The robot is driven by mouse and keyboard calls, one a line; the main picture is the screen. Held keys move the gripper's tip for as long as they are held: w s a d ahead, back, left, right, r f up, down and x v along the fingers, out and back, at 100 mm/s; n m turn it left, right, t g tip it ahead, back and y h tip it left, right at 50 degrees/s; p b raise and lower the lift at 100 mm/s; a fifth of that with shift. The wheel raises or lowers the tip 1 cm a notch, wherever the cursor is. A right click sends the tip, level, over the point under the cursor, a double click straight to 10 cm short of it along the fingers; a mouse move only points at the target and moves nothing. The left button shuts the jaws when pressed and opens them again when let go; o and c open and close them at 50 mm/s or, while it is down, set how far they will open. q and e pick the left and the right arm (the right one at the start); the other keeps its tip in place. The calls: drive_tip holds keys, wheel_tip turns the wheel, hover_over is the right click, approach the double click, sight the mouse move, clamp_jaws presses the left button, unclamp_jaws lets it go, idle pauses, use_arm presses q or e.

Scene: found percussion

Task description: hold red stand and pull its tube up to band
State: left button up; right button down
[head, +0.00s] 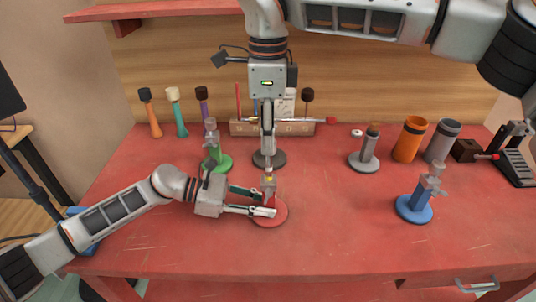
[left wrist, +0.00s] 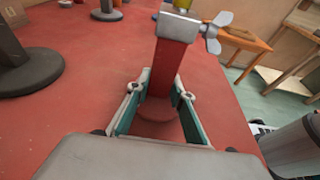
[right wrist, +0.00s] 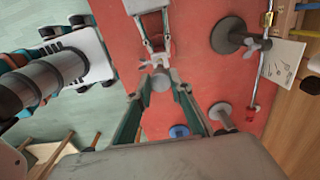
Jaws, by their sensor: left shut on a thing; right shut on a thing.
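The red stand's round base (head: 272,219) rests on the red table, front of centre. Its upright red post (left wrist: 172,66) has a grey clamp with a wing screw (left wrist: 211,32) at the top. My left gripper (head: 267,203) is shut on the post from the left, low above the base; its fingers (left wrist: 165,95) flank the post. My right gripper (head: 269,176) points down from above, shut on the stand's grey tube (right wrist: 160,83), just above the clamp. A small yellow patch shows near its fingertips in the head view; I cannot tell whether it is the tube's band.
A green stand (head: 217,162) and a dark-based stand (head: 267,160) stand close behind. A blue stand (head: 414,209) and a grey stand (head: 366,160) are to the right. Orange (head: 410,139) and grey (head: 441,142) cups stand at the back right. The front right of the table is clear.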

wheel_tip(320, 180, up, 2)
drive_tip(key=c, duration=1.8)
unclamp_jaws()
wheel_tip(320, 180, up, 12)
drive_tip(key=shift+f, duration=0.1)
